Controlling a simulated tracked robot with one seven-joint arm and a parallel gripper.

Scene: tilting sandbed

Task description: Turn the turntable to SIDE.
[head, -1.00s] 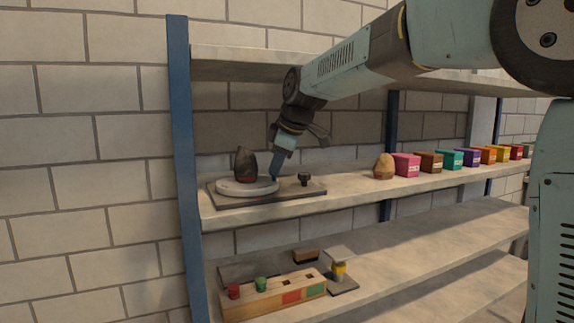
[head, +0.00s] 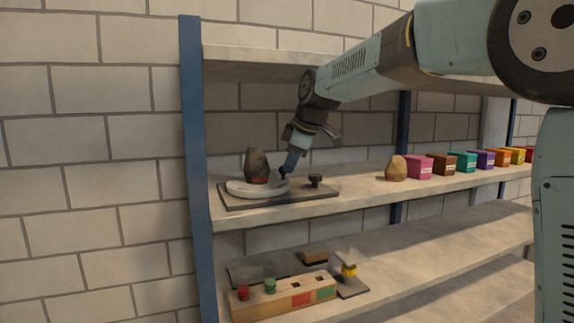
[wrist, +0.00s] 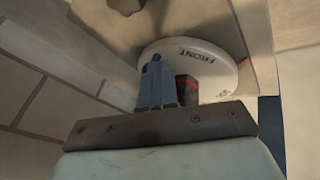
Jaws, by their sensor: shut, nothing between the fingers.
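The turntable is a pale round disc (head: 240,188) on a dark base plate, on the middle shelf at the left. A dark pointed stone-like object with a red mark (head: 257,167) stands on it. In the wrist view the disc (wrist: 215,60) shows the word FRONT on its rim, and a second label lies partly hidden at the right. My gripper (head: 284,172) is shut and empty, its tip at the right edge of the disc. In the wrist view the gripper (wrist: 153,62) overlaps the disc's edge; whether it touches cannot be told.
A dark knob (head: 316,181) stands on the base plate, right of the disc. A brown stone (head: 396,168) and several coloured boxes (head: 418,167) line the shelf to the right. A blue post (head: 193,150) is at the left. A wooden block with pegs (head: 285,298) lies below.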

